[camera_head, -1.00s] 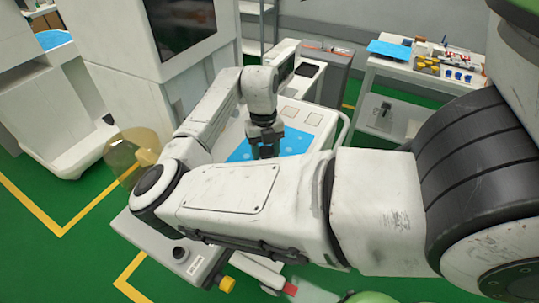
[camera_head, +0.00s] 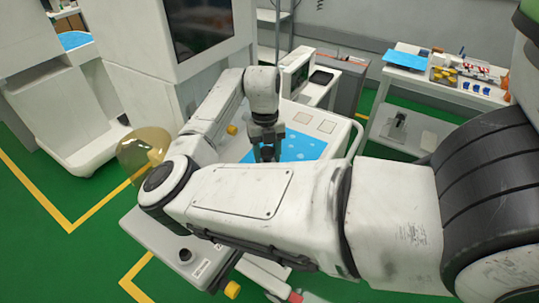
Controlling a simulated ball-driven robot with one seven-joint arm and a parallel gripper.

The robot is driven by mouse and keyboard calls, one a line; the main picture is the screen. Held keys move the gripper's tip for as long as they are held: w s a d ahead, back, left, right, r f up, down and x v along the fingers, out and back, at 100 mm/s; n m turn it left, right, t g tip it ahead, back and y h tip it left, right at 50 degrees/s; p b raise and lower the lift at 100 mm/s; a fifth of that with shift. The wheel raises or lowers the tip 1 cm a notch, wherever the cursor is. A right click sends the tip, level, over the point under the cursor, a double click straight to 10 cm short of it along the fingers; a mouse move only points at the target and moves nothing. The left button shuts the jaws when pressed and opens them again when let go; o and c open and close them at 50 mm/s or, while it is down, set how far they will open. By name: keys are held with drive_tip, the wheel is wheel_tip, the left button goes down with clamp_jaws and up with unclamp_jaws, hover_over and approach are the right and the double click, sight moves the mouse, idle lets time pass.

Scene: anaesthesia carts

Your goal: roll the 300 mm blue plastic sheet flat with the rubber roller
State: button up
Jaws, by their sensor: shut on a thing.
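The blue plastic sheet (camera_head: 303,147) lies on the white top of the cart in the middle of the view. Light spots show on it, and my arm hides its near part. My gripper (camera_head: 267,153) points down over the left part of the sheet and is shut on a dark thing, most likely the rubber roller. The roller's shape is mostly hidden by the gripper and forearm, so I cannot tell whether it touches the sheet.
Two pale square pads (camera_head: 315,122) lie behind the sheet, and a rail (camera_head: 357,140) edges the cart's right side. A second cart (camera_head: 440,88) at the back right holds another blue sheet (camera_head: 405,59) and small items. A tall white cabinet (camera_head: 140,60) stands left. Green floor is free at lower left.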

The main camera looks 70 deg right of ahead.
drive_tip(key=shift+w+d+f+b, duration=0.1)
drive_tip(key=shift+w+b, duration=0.1)
drive_tip(key=shift+w, duration=0.25)
drive_tip(key=shift+w+d+b, duration=0.1)
drive_tip(key=shift+w+b, duration=0.05)
drive_tip(key=shift+w, duration=0.25)
drive_tip(key=shift+w, duration=0.1)
drive_tip(key=shift+w+d+b, duration=0.25)
drive_tip(key=shift+w+b, duration=0.1)
drive_tip(key=shift+w, duration=0.65)
drive_tip(key=shift+w+d+b, duration=0.2)
drive_tip(key=shift+w+b, duration=0.2)
drive_tip(key=shift+w, duration=0.55)
drive_tip(key=shift+w, duration=0.1)
